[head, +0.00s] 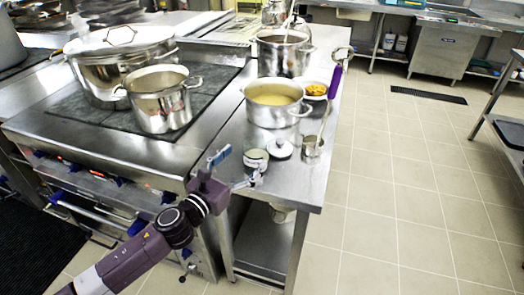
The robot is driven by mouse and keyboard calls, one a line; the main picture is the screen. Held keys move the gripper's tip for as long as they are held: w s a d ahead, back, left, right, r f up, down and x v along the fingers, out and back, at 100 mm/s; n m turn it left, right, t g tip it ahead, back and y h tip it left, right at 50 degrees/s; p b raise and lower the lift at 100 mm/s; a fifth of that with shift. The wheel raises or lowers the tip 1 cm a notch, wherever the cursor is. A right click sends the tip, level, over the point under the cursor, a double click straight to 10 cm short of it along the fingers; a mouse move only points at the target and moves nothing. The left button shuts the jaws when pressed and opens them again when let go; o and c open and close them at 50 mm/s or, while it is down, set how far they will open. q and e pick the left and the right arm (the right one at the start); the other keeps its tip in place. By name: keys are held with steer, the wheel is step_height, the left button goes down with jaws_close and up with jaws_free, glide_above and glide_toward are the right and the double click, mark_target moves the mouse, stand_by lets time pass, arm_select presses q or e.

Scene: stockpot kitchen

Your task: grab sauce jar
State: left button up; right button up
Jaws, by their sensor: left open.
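A small round jar (256,158) with a pale top stands near the front of the steel counter (297,190); I take it to be the sauce jar. My left gripper (240,166) is open and empty, just left of and in front of the jar. One finger points up toward the jar's left side and the other lies near its lower front. I cannot tell whether a finger touches the jar. The gripper hides part of the jar's base. My right gripper is out of view.
A soup pot (273,104) stands behind. Pots (160,100) sit on the stove at left.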

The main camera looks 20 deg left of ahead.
mark_target(263, 139)
arm_select(q)
steer(key=shift+w+d+r, duration=0.15)
steer(key=shift+w, duration=0.3)
steer(key=shift+w+d+r, duration=0.1)
steer(key=shift+w, duration=0.3)
steer(key=p+x, duration=0.1)
steer(key=x, duration=0.3)
steer(key=shift+w+d+f, duration=0.1)
steer(key=shift+w+f, duration=0.1)
steer(key=shift+w, duration=0.2)
steer(key=c, duration=1.6)
steer(key=shift+c, duration=0.3)
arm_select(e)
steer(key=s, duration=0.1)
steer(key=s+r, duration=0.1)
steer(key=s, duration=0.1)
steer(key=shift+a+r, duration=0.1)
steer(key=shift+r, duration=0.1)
